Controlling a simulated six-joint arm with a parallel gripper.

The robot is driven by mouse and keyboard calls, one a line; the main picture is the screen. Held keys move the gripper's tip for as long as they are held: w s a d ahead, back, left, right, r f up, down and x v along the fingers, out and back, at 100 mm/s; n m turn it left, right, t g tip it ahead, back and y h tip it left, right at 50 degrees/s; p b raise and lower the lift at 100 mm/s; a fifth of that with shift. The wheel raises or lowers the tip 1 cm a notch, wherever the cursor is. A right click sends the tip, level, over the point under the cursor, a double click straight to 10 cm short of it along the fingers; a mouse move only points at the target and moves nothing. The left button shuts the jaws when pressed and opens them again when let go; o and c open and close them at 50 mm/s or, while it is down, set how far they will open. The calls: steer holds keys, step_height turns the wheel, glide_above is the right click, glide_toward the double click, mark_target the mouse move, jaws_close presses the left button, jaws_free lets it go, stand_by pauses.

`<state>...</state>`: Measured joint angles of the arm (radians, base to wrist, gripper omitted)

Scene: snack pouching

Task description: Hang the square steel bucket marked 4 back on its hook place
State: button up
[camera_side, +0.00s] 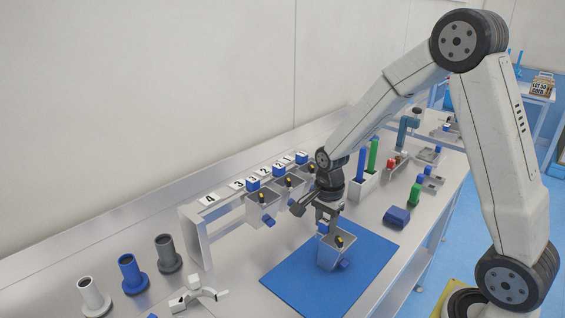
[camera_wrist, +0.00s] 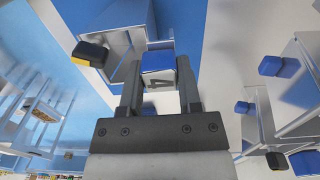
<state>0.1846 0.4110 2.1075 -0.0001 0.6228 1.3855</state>
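The square steel bucket marked 4 (camera_side: 331,256) is at the blue mat, upright, with a blue knob and a black-and-yellow knob on its sides. I cannot tell whether its base touches the mat. In the wrist view its grey wall (camera_wrist: 128,22) shows beyond the fingers. My gripper (camera_side: 324,219) is above the bucket, pointing down. In the wrist view my gripper (camera_wrist: 160,82) has its fingers on both sides of the bucket's blue-and-white block marked 4 (camera_wrist: 158,70), and appears shut on it. The hook place marked 4 (camera_side: 209,199) on the rail's near end is empty.
Other steel buckets (camera_side: 262,207) hang along the rail (camera_side: 197,236), close to my wrist. White, blue (camera_side: 132,274) and grey cylinders stand at left, near a white clamp-like part (camera_side: 199,295). The blue mat (camera_side: 290,281) is otherwise clear.

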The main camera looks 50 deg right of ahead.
jaws_close()
stand_by(1.1)
